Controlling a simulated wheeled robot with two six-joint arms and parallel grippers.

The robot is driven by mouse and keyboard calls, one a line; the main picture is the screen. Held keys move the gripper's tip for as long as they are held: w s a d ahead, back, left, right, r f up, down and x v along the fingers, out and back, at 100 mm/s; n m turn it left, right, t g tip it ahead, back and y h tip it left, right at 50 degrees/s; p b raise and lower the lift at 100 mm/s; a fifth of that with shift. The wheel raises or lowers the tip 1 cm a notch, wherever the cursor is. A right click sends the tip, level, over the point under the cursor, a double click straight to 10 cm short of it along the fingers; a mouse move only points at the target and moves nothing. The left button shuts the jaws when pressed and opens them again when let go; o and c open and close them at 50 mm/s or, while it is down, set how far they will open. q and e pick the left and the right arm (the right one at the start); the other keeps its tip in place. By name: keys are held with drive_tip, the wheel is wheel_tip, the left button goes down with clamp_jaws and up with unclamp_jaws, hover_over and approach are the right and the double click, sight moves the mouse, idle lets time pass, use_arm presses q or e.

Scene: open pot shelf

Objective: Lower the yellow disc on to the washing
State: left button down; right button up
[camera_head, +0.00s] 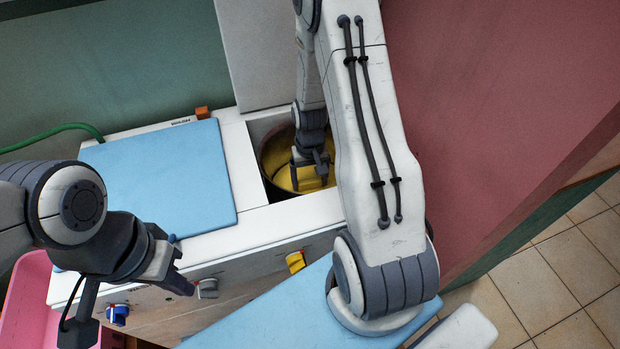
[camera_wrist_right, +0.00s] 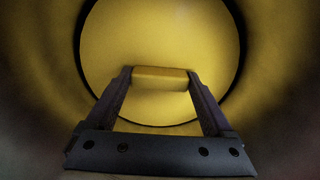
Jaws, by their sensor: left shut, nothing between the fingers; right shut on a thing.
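The yellow disc (camera_head: 284,180) is down inside the round tub (camera_head: 268,152) of the white machine in the head view. My right gripper (camera_head: 312,182) reaches into the tub from above. In the right wrist view the disc (camera_wrist_right: 160,35) fills the middle, and my right gripper (camera_wrist_right: 160,85) is shut on its raised yellow grip bar (camera_wrist_right: 160,77). A dark ring lies around the disc, inside the tub wall (camera_wrist_right: 50,60). No washing shows; whatever lies under the disc is hidden. My left gripper (camera_head: 186,286) is shut and empty, in front of the machine's left front.
A blue lid (camera_head: 160,178) covers the machine's left part. A white panel (camera_head: 265,50) stands behind the tub. Blue, grey and yellow knobs (camera_head: 295,261) are on the front. A pink bin (camera_head: 25,300) is at left; a red-brown wall (camera_head: 480,100) is at right.

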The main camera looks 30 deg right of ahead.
drive_tip(key=o, duration=1.2)
drive_tip(key=shift+c, duration=0.2)
